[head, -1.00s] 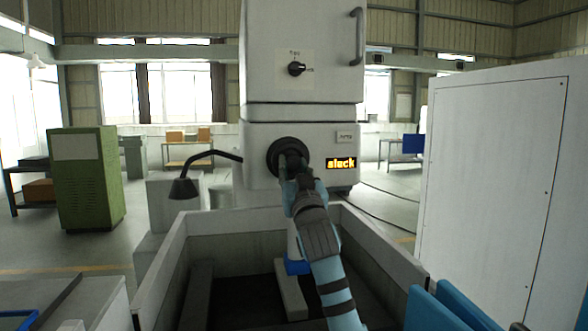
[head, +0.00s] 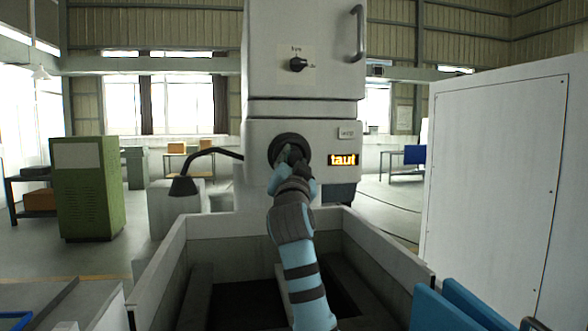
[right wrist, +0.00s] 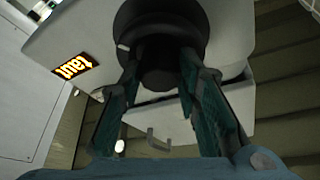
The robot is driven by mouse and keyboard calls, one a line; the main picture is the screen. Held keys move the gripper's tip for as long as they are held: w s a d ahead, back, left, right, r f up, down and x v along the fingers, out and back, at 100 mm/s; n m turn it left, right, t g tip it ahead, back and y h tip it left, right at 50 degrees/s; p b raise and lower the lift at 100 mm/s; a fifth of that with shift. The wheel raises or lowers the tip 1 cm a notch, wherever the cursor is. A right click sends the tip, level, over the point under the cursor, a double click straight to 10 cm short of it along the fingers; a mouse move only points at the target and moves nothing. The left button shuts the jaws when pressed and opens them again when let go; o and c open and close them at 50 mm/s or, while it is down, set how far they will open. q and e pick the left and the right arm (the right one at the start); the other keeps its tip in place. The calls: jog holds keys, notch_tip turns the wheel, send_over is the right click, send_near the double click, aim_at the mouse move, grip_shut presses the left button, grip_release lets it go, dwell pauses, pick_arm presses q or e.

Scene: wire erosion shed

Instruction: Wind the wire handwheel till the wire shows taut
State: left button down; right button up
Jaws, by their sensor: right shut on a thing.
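The black wire handwheel (head: 289,143) is on the front of the pale machine head (head: 262,178). My right gripper (head: 291,157) is at the handwheel and covers part of it. In the right wrist view the handwheel (right wrist: 165,22) shows up close, and the fingers of my right gripper (right wrist: 158,75) are shut on its dark hub. The small display (head: 342,160) right of the handwheel reads "taut" in lit yellow letters. The display also shows in the right wrist view (right wrist: 73,66), with the same word. My left gripper is not in view.
A grey-walled open tank (head: 160,262) lies below the machine head. A black lamp on a bent arm (head: 184,186) is left of the handwheel. A rotary switch (head: 298,65) sits above it. A tall white cabinet (head: 495,190) stands at the right, a green cabinet (head: 88,190) at the left.

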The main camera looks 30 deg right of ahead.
jog(key=shift+a+m, duration=0.1)
jog(key=shift+m, duration=0.7)
jog(key=shift+g, duration=0.3)
jog(key=o, duration=1.2)
jog(key=v, duration=1.2)
jog(key=shift+w+f, duration=0.1)
